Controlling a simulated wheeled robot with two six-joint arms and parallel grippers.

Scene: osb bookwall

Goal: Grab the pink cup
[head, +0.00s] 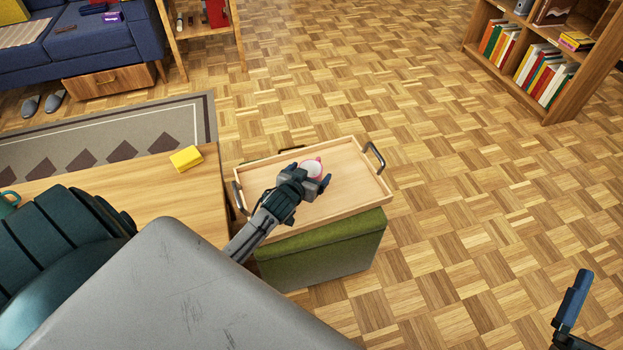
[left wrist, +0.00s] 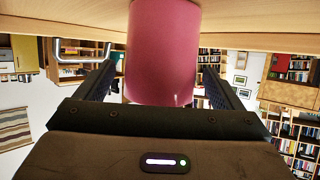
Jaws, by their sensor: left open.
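The pink cup (head: 319,160) stands on the wooden tray (head: 350,197), which rests on a green ottoman (head: 330,255). In the head view my left gripper (head: 312,179) is at the cup and hides much of it; a pink rim and pale inside show. In the left wrist view the pink cup (left wrist: 163,50) fills the space between the two fingers of my left gripper (left wrist: 163,90). The fingers are open, one on each side of the cup. Whether they touch it, I cannot tell.
A bookshelf (head: 540,60) is at the upper right. The floor to the right is clear.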

